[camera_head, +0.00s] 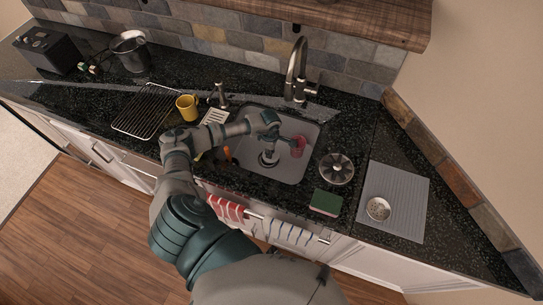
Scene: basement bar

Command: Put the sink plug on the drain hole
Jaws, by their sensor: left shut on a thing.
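A small pink-red piece, which looks like the sink plug (299,146), is at the right side of the sink basin (248,174). My left gripper (293,144) reaches over the basin from the left and is shut on it. The fingers are small and dark here, so their exact grip is hard to see. The round drain hole (268,160) is in the basin floor, to the left of the plug and lower in the picture. I cannot tell how high the plug is above the floor. My right gripper is not in view.
The faucet (298,72) rises behind the basin. A round metal piece (336,169) and a green sponge (325,202) lie to its right. A yellow mug (187,107) and a wire rack (147,110) are on the left. A grey mat (408,205) carries a small bowl (378,209).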

